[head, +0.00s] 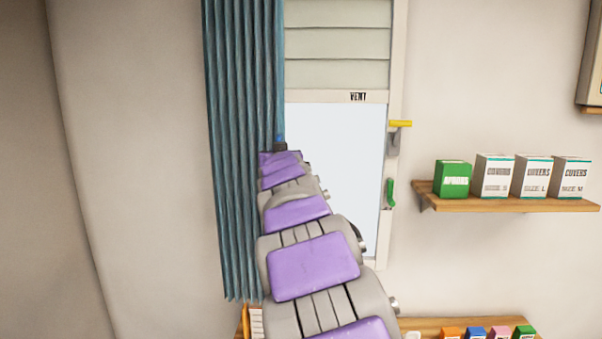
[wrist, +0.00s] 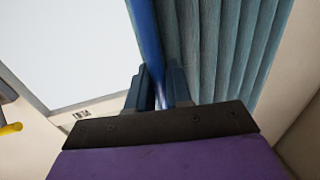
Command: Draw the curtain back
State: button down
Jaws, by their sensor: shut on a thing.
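The blue-green curtain (head: 232,130) hangs in tight folds at the left of the window (head: 335,150). Its right edge runs just along the left side of the glass. My gripper (head: 280,140) is small and partly hidden by my own arm in the head view, at that edge. In the wrist view my gripper (wrist: 157,88) is shut on a brighter blue strip (wrist: 146,40) along the curtain's edge. The curtain's folds (wrist: 220,45) also show there, right of the fingers, with pale glass (wrist: 60,45) on the left.
Slatted vent panels (head: 337,45) fill the window's upper part. A yellow handle (head: 400,124) and a green handle (head: 390,192) are on its right frame. A shelf (head: 510,204) with several boxes is at right. A lower shelf (head: 440,325) holds small coloured boxes. The wall left of the curtain is bare.

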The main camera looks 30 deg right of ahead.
jog(key=shift+w+a+b, duration=0.45)
jog(key=shift+w+a, duration=0.05)
jog(key=shift+a, duration=0.3)
jog(key=shift+w+a+b, duration=0.5)
jog(key=shift+a, duration=0.25)
jog(key=shift+w+a+b, duration=0.45)
jog(key=shift+w+a, duration=0.05)
jog(key=shift+a, duration=0.3)
jog(key=c, duration=1.2)
grip_release()
jog(key=shift+c, duration=0.2)
jog(key=shift+s+a, duration=0.1)
jog(key=v, duration=1.7)
jog(key=shift+a, duration=0.15)
